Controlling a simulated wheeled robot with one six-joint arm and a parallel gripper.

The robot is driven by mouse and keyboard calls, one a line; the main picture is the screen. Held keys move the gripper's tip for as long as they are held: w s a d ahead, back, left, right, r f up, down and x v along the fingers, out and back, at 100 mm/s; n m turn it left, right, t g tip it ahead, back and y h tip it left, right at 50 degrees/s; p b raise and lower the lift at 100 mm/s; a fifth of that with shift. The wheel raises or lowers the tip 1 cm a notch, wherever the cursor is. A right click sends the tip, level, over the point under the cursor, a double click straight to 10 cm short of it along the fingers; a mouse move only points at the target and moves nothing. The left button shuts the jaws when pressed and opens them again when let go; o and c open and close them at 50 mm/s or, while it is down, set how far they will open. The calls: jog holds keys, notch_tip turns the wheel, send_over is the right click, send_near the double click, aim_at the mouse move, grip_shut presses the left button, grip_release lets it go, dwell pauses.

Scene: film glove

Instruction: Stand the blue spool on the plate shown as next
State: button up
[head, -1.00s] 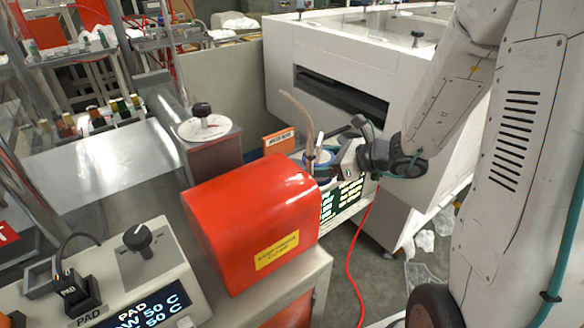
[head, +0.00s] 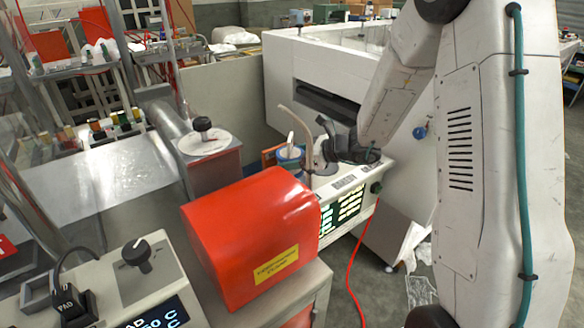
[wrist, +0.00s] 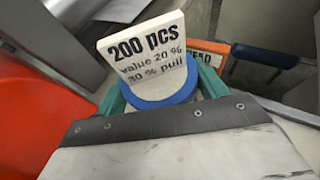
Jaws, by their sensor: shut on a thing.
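In the wrist view the spool (wrist: 163,103) is a blue round rim around a white middle, with a card (wrist: 145,57) reading "200 pcs value 20 % 30 % pull". My gripper (wrist: 160,92) is shut on the spool, a teal finger at each side. I cannot tell whether the spool touches anything below.
An orange sign (wrist: 208,48) stands close beside the spool. A thin tan upright (head: 296,128) rises near my gripper. A red cover (head: 250,225) is in front, and a knobbed round plate (head: 204,141) is at left. The lit panel (head: 340,207) is too small to read.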

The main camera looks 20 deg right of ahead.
jog(key=shift+f, duration=1.7)
jog(key=shift+f, duration=0.1)
jog(key=o, duration=1)
jog(key=shift+o, duration=0.2)
jog(key=shift+r, duration=0.2)
jog(key=v, duration=1.2)
jog(key=shift+f, duration=0.15)
